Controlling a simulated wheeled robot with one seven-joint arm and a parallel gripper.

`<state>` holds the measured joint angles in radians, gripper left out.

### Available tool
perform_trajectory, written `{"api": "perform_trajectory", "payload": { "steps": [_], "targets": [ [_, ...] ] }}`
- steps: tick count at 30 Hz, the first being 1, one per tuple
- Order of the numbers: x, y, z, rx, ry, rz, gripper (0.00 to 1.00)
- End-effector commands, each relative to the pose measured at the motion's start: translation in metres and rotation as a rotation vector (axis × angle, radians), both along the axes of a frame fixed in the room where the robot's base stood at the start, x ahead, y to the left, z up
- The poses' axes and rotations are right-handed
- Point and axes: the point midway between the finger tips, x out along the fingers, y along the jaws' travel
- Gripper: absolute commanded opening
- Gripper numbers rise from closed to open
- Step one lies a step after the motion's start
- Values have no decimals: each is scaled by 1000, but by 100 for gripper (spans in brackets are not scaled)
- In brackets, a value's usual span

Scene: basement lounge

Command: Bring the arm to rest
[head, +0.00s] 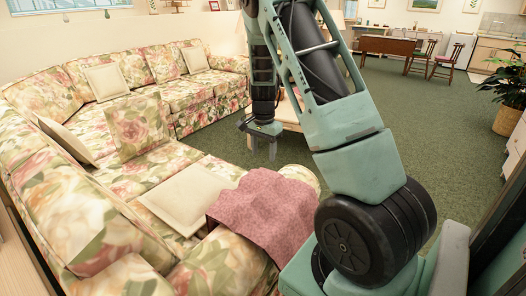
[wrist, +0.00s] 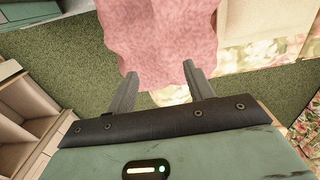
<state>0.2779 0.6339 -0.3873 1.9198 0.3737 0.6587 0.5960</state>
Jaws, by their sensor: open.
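My gripper (head: 262,148) hangs down from my arm in the head view, near the middle of the picture. In the wrist view its two fingers (wrist: 158,88) are spread apart with nothing between them. A pink cloth (head: 265,212) lies draped over the near arm of the floral sofa (head: 85,215). In the head view my gripper is above and beyond the cloth, apart from it. The cloth (wrist: 155,35) also shows past the fingertips in the wrist view.
Cream cushions (head: 187,197) lie on the sofa. A low light-coloured table (head: 287,112) stands partly hidden behind my arm. Green carpet (head: 440,130) is open on the right. A dining table (head: 388,49) with chairs and a potted plant (head: 509,85) stand farther off.

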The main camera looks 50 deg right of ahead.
Motion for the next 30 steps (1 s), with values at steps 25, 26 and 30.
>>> {"api": "perform_trajectory", "payload": {
  "steps": [25,26,30],
  "targets": [
    [-6,254,88,129,-66,810,52],
    [-14,273,96,133,-70,886,52],
    [-66,356,128,141,-80,1264,52]
  ]
}}
